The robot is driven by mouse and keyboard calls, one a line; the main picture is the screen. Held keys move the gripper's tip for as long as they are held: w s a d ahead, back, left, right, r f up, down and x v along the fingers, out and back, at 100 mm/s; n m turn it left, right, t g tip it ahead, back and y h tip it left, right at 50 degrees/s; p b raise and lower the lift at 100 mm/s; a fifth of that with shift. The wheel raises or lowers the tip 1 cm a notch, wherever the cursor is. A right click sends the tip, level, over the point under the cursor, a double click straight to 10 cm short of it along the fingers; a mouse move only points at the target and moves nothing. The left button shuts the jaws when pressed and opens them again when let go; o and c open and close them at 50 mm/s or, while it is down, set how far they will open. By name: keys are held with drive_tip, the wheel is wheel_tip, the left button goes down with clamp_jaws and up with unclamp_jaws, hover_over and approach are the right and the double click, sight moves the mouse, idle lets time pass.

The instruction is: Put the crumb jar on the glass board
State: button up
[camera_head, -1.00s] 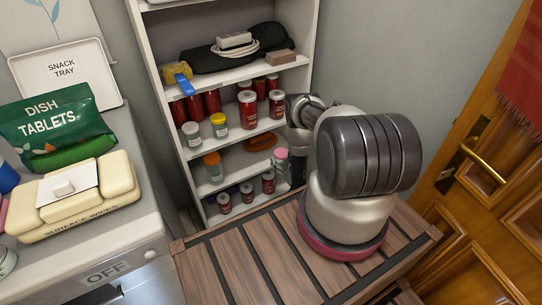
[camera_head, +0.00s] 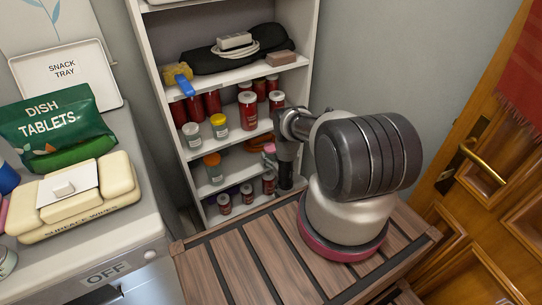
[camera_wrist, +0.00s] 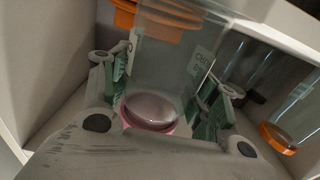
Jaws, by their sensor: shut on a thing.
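The crumb jar (camera_wrist: 165,55) is clear glass with a pink lid and a pale label reading "CRU…". It fills the middle of the wrist view, between the two green-padded fingers of my gripper (camera_wrist: 166,95), which is shut on it. In the head view the pink-lidded jar (camera_head: 270,149) shows small at the right side of the lower shelves, beside my wrist. My arm hides part of it and most of the gripper there. I cannot make out a glass board in either view.
The white shelf unit (camera_head: 172,128) holds several red jars (camera_head: 247,108), an orange-lidded jar (camera_head: 213,167) and an orange dish (camera_head: 257,143) behind my jar. Another orange-lidded jar (camera_wrist: 279,137) is close on the right in the wrist view. A counter (camera_head: 135,228) with packets stands left.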

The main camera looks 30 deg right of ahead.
drive_tip(key=shift+f, duration=0.1)
drive_tip(key=o, duration=1.3)
drive_tip(key=shift+c, duration=0.2)
drive_tip(key=shift+s, duration=0.25)
drive_tip(key=s, duration=1.1)
drive_tip(key=shift+s+d, duration=0.2)
drive_tip(key=shift+s, duration=0.05)
